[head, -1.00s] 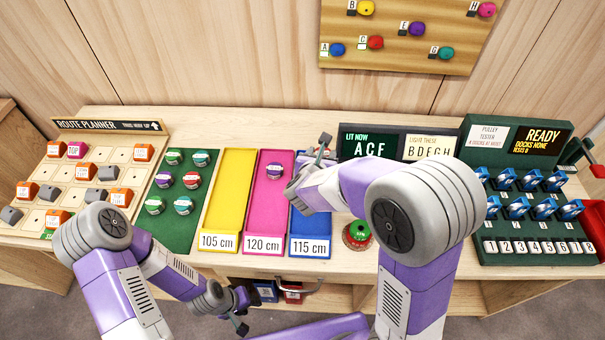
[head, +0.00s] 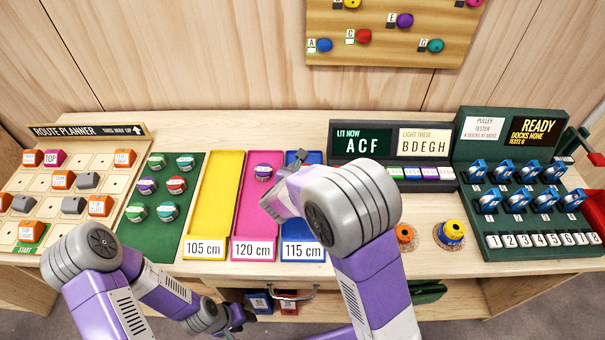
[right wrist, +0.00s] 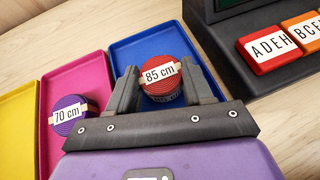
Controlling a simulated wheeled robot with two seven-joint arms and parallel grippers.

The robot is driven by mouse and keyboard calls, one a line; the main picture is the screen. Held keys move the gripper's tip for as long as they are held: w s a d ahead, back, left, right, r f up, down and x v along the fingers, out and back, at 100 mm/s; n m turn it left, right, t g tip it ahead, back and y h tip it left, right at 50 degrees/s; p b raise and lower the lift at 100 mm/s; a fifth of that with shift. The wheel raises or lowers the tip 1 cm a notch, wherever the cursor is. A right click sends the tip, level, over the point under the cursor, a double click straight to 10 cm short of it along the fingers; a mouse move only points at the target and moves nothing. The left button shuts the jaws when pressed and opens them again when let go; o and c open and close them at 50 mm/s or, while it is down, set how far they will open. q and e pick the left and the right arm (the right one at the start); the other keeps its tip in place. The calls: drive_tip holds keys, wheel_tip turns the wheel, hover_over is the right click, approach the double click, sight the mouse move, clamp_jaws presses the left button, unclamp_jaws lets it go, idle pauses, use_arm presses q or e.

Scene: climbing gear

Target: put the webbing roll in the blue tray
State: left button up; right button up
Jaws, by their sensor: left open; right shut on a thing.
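The webbing roll is a red disc (right wrist: 162,80) labelled 85 cm. In the right wrist view it sits between the fingers of my right gripper (right wrist: 158,74), which is shut on it, low inside the blue tray (right wrist: 132,48); whether it touches the floor is unclear. In the head view the blue tray (head: 303,228), labelled 115 cm, is partly covered by my right arm, and the red roll is hidden. My right gripper (head: 291,164) shows there over the tray. My left gripper (head: 240,317) is open and empty, low before the table's front edge.
The pink tray (head: 256,215), left of the blue one, holds a purple roll (right wrist: 70,113) labelled 70 cm. A yellow tray (head: 212,205) is empty. A lit display box (head: 392,150) stands close behind right. Orange (head: 404,233) and yellow-blue (head: 450,233) rolls stand on the table to the right.

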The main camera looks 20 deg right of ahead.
drive_tip(key=shift+f, duration=0.2)
drive_tip(key=o, duration=1)
drive_tip(key=shift+o, duration=0.2)
drive_tip(key=shift+r, duration=0.25)
drive_tip(key=p+v, duration=0.3)
drive_tip(key=v, duration=0.7)
drive_tip(key=shift+s+a+r, duration=0.15)
drive_tip(key=shift+s+a, duration=0.1)
drive_tip(key=shift+s, duration=0.05)
drive_tip(key=shift+s+a+r, duration=0.2)
drive_tip(key=shift+s+a, duration=0.05)
drive_tip(key=shift+s, duration=0.2)
